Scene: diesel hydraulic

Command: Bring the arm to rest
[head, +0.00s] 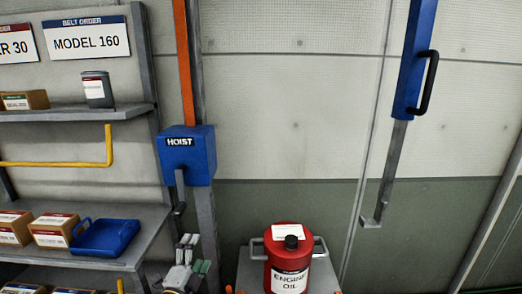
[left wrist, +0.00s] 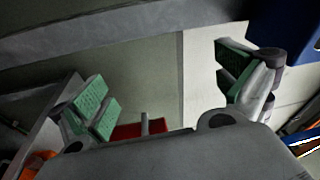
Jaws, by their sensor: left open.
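My left gripper (head: 193,256) is low in the head view, below the blue hoist box (head: 187,154) and left of the red engine oil can (head: 289,262). Its green-padded fingers stand apart, and the left wrist view shows nothing between them (left wrist: 166,84). The hoist's grey crank (head: 180,190) hangs just above the gripper; a gap shows between them, though its depth is hard to judge. My right gripper is not in view.
Shelves at left hold cardboard boxes (head: 53,229), a grey container (head: 97,90) and a blue tray (head: 104,238). A yellow bent rod (head: 108,146) sticks out there. A blue bar with a black handle (head: 429,83) hangs at right. The wall between is clear.

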